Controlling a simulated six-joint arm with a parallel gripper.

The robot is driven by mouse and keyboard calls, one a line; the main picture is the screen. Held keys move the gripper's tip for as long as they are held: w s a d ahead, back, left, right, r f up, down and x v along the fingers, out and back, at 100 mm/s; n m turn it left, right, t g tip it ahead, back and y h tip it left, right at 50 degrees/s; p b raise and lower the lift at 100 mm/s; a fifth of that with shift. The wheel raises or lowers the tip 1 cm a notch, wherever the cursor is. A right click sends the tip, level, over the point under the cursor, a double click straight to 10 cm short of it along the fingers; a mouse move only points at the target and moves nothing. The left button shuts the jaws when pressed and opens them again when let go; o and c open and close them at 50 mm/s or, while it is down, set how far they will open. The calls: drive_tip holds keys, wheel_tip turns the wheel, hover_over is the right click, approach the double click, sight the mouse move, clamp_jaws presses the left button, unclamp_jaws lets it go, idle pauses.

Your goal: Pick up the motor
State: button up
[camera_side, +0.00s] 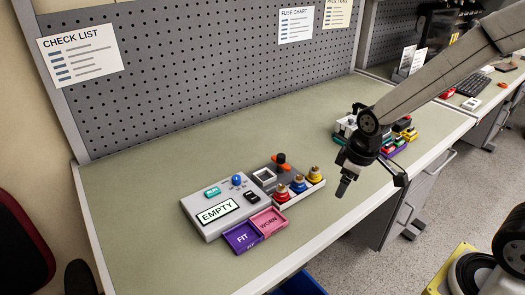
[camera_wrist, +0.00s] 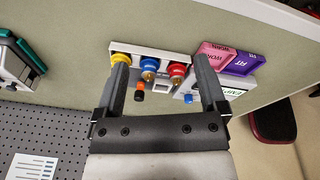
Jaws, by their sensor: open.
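Three small round parts with metallic tops, possibly motors, stand in a row in a white rack (camera_side: 303,197): red (camera_side: 281,194), blue (camera_side: 298,185) and yellow (camera_side: 315,175). The frames do not show which one is meant. They also show in the wrist view, as yellow (camera_wrist: 121,60), blue (camera_wrist: 148,65) and red (camera_wrist: 177,70). My gripper (camera_side: 345,187) is open and empty, above the bench and right of the rack in the side view. In the wrist view its fingers (camera_wrist: 160,62) are spread across the row; the left finger partly covers the yellow part.
A purple FIT tray (camera_side: 243,238) and pink WORN tray (camera_side: 269,220) sit in front. Coloured items (camera_side: 397,142) stand farther right; the bench's left side is clear.

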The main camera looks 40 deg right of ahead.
sight(315, 168)
drive_tip(key=shift+w+d+f+n+g, duration=0.35)
drive_tip(key=shift+w+d+n, duration=0.7)
drive_tip(key=shift+w+n, duration=1.35)
drive_tip(key=shift+w+d+f+n+g, duration=0.3)
drive_tip(key=shift+w+d+n, duration=0.8)
drive_tip(key=shift+w+n, duration=1.35)
drive_tip(key=shift+w+d+f+n+g, duration=0.3)
drive_tip(key=shift+w+d+n, duration=0.75)
drive_tip(key=shift+w+n, duration=1.35)
drive_tip(key=shift+w, duration=0.15)
drive_tip(key=shift+f, duration=1.25)
drive_tip(key=shift+f, duration=0.1)
drive_tip(key=shift+a+f, duration=0.1)
drive_tip(key=shift+f, duration=2.4)
drive_tip(key=shift+c, duration=0.2)
